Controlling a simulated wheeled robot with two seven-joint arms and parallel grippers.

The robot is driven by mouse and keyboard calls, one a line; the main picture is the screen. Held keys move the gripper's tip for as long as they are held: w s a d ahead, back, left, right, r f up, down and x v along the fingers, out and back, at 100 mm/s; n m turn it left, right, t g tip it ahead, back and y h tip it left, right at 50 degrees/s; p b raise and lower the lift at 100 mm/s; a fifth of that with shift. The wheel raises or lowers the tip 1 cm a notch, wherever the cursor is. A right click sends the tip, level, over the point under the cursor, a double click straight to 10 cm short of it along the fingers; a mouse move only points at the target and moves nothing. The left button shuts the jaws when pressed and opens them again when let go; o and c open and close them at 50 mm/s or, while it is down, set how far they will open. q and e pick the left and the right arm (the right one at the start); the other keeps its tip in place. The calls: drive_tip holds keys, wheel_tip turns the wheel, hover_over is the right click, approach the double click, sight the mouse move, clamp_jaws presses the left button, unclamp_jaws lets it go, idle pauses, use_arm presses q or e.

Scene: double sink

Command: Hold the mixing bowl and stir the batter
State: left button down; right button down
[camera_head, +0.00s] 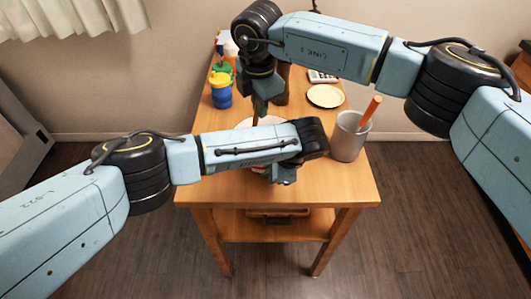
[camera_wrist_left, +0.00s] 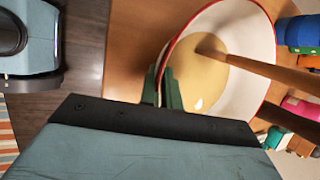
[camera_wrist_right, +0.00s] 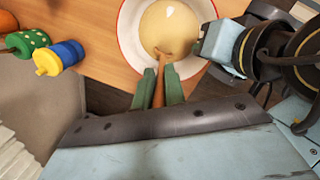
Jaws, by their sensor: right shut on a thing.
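The mixing bowl (camera_wrist_left: 262,30), white with a red rim, stands on the wooden table; it also shows in the right wrist view (camera_wrist_right: 128,40). It holds pale yellow batter (camera_wrist_left: 205,85). My left gripper (camera_wrist_left: 163,90) has its green fingers close on either side of the bowl's rim. In the head view, my left gripper (camera_head: 283,172) is at the near side of the bowl, which the arm mostly hides. My right gripper (camera_wrist_right: 160,85) is shut on the brown wooden spoon (camera_wrist_left: 265,68). The spoon's lower end is in the batter. In the head view, my right gripper (camera_head: 261,103) is above the bowl.
A grey metal pot (camera_head: 347,143) with an orange-handled utensil (camera_head: 371,110) stands right of the bowl. A cream plate (camera_head: 325,96) lies behind it. A blue and yellow container (camera_head: 220,93) stands at the back left. The table's front right corner is bare.

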wheel_tip(320, 180, up, 10)
drive_tip(key=s+d, duration=0.1)
drive_tip(key=shift+s+r, duration=0.2)
drive_tip(key=shift+s, duration=0.2)
idle(0.6)
use_arm(q)
drive_tip(key=c, duration=1.5)
unclamp_jaws()
drive_tip(key=shift+c, duration=0.2)
drive_tip(key=v, duration=1.2)
drive_tip(key=shift+s+d+f, duration=0.1)
